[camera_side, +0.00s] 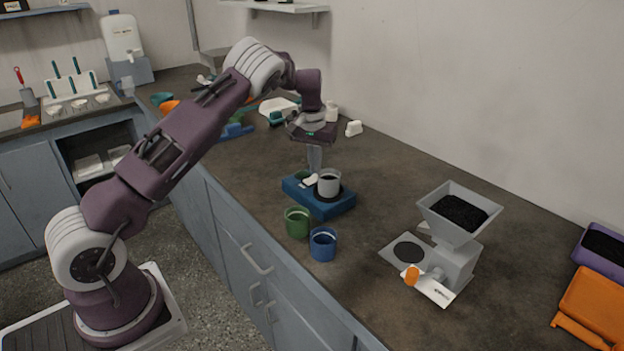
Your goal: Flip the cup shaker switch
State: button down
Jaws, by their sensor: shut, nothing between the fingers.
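The cup shaker (335,209) is a low blue base on the counter near its front edge. A light grey cup (329,184) with dark contents stands upright on its right part. A small white piece (309,181) shows on the base left of the cup; I cannot make out the switch itself or its position. My gripper (315,168) points down just above the shaker's left rear part, beside the cup. Its fingers are shut and hold nothing. I cannot tell whether the fingertips touch the white piece.
A green cup (297,223) and a blue cup (323,245) stand in front of the shaker. A grey hopper machine (456,230) with dark grains stands to the right. Orange (593,306) and purple (603,250) containers are at far right.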

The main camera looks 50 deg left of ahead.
aim_at(315, 177)
jog(key=shift+f, duration=0.8)
jog(key=shift+r, duration=3.5)
